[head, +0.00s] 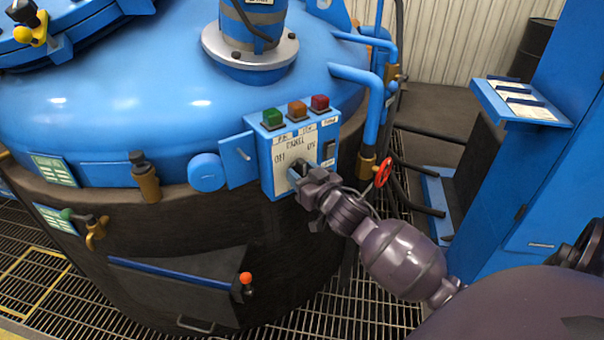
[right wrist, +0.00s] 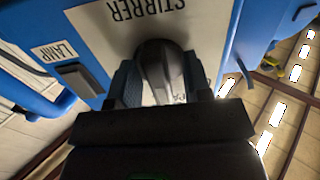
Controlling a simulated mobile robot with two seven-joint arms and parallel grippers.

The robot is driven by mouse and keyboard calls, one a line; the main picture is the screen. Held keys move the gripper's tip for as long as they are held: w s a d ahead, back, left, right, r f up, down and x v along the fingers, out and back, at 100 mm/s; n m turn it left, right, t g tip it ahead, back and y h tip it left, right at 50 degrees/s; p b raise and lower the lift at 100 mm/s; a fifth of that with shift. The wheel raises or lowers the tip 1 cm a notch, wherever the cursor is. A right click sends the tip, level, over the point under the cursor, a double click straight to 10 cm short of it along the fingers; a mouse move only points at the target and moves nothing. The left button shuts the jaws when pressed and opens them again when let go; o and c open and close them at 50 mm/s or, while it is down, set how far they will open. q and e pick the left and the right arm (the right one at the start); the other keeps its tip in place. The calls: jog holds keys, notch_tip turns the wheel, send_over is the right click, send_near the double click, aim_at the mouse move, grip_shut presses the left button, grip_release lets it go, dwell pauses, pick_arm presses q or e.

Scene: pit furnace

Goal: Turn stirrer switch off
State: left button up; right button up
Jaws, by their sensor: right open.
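The blue stirrer switch box (head: 265,165) is fixed to the side of the blue vessel, with a white label plate marked OFF on the left and ON on the right. My right gripper (head: 301,172) is at the lower part of this plate and largely hides the switch in the head view. In the right wrist view the dark switch knob (right wrist: 158,62) stands between the two fingers of my right gripper (right wrist: 160,88), under the STIRRER lettering. The jaws are open around the knob. I cannot tell whether either finger touches it. My left gripper is not in view.
Green (head: 272,117), orange (head: 297,109) and red (head: 320,103) buttons top the box. A black lamp switch (right wrist: 80,79) sits beside the knob. A red valve wheel (head: 383,172) and pipes stand close right of the box. Grated floor (head: 330,305) lies below.

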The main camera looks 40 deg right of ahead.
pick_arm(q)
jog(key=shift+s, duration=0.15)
pick_arm(e)
jog(key=shift+c, duration=0.4)
grip_shut()
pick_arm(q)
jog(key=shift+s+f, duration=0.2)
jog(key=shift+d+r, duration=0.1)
